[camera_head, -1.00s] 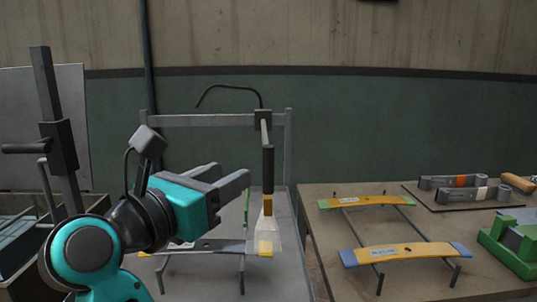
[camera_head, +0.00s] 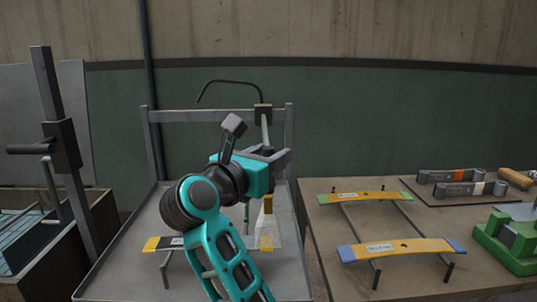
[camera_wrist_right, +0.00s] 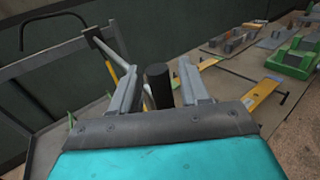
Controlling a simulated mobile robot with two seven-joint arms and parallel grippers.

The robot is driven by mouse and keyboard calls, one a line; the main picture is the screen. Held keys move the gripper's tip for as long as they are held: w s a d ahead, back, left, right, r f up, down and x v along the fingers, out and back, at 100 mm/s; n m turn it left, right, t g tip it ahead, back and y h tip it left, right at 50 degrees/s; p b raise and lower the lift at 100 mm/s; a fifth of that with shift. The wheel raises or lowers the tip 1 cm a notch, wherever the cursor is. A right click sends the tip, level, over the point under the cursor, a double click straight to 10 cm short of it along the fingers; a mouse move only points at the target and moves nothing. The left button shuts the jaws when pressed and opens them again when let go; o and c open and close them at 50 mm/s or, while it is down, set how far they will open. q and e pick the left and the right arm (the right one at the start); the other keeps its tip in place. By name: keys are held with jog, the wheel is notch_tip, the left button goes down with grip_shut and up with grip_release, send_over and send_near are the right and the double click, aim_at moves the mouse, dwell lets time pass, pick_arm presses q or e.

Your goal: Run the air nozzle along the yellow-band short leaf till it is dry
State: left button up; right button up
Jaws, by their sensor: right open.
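The air nozzle hangs from a boom on the grey frame. Its yellow tip (camera_head: 267,204) points down, with a pale translucent fan (camera_head: 264,226) below it. Its black grip (camera_wrist_right: 158,84) stands between my right gripper's fingers in the right wrist view. My right gripper (camera_head: 277,154) is open around the grip, which it hides in the head view. The short grey leaf with yellow bands (camera_head: 170,242) lies on stands in the tray under the nozzle. My right arm covers its middle; I cannot tell whether it is wet. My left gripper is out of view.
The grey frame (camera_head: 152,150) rises behind the tray (camera_head: 105,270). On the right table (camera_head: 320,225), two yellow leaves, one with green ends (camera_head: 365,197) and one with blue ends (camera_head: 400,249), rest on rods. A green fixture (camera_head: 510,245) stands further right.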

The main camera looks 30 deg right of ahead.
grip_shut()
dwell(0.4)
